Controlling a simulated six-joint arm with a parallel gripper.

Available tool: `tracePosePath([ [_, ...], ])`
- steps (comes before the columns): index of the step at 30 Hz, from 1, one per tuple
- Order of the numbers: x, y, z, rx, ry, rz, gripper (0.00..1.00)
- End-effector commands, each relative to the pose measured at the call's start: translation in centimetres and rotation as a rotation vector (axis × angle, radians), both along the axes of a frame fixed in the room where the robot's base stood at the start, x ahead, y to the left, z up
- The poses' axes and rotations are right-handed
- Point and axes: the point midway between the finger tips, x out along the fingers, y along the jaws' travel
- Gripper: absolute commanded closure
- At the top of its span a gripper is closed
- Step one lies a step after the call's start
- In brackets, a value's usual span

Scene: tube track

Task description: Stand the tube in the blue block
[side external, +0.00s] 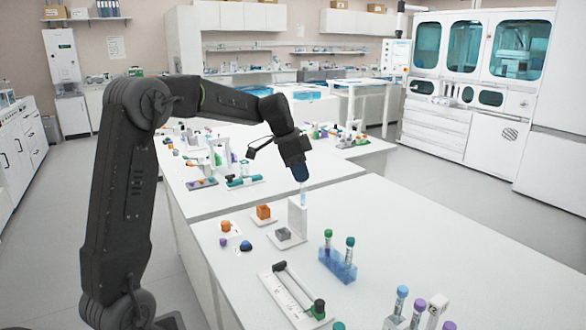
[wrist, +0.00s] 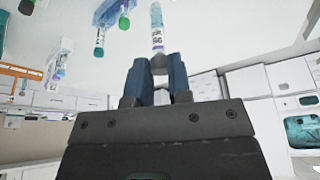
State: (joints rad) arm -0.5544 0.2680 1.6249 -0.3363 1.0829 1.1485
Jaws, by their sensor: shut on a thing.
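My gripper (side external: 301,174) is shut on a tube (side external: 304,192) and points down above the white bench. In the wrist view, my gripper (wrist: 158,75) has its two blue fingers around the tube's grey cap. The clear, labelled tube (wrist: 157,28) extends beyond the fingertips, roughly in line with them. The blue block (side external: 336,266) stands on the bench, lower and to the right of my gripper in the side view, apart from the held tube. It holds upright green-capped tubes. Part of the blue block (wrist: 108,10) shows at the wrist view's top left.
A white upright piece (side external: 298,218) is just below the held tube in the side view; I cannot tell the gap. A grey block (side external: 284,234) and an orange block (side external: 263,212) sit nearby. A white rack (side external: 290,297) and several capped tubes are in front. The bench's right is clear.

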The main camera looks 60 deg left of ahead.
Motion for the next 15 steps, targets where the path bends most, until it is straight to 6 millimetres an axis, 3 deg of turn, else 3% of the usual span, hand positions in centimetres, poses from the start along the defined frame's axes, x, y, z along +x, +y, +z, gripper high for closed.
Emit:
tracePosePath([
  [15,0.8,-4.9,0.1,0.000,-0.001,-0.003,1.00],
])
